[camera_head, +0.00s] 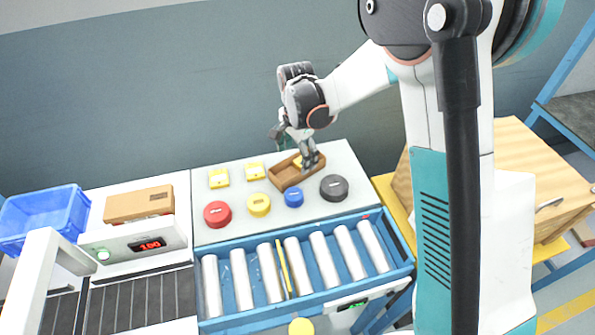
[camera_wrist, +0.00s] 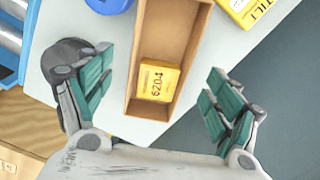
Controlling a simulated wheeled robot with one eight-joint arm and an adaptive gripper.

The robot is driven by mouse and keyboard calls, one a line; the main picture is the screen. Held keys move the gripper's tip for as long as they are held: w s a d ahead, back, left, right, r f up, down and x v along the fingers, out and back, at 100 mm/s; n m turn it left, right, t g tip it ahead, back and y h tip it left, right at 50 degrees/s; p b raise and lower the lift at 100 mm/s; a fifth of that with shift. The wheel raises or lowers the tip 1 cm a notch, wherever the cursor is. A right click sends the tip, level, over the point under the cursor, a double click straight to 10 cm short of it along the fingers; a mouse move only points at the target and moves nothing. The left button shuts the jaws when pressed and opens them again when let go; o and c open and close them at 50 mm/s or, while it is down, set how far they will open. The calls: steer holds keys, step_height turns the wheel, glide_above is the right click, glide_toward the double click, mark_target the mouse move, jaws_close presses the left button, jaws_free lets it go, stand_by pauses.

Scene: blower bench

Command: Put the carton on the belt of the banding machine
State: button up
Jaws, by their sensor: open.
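A brown carton (camera_head: 139,204) lies flat on the white unit with a lit red display at the left. The dark slatted belt (camera_head: 145,298) is at the lower left, with a white frame post (camera_head: 45,275) I take for part of the banding machine. My gripper (camera_head: 311,165) is far right of the carton, over a small brown tray (camera_head: 285,177). In the wrist view my gripper (camera_wrist: 157,88) is open, its fingers on either side of the tray (camera_wrist: 143,105). A yellow box marked 6204 (camera_wrist: 158,80) lies in the tray between the fingers, not visibly gripped.
Red (camera_head: 217,214), yellow (camera_head: 259,204), blue (camera_head: 294,197) and black (camera_head: 334,188) round pieces stand on the white bench. Two yellow boxes lie behind them. A blue-framed roller conveyor (camera_head: 300,265) runs in front. A blue bin (camera_head: 45,215) is far left, a wooden cabinet (camera_head: 530,170) right.

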mark_target(296, 172)
step_height(296, 172, down, 5)
steer(key=shift+r+b, duration=0.1)
steer(key=shift+b, duration=0.95)
steer(key=shift+c, duration=0.3)
steer(key=c, duration=1.2)
steer(key=shift+r, duration=0.15)
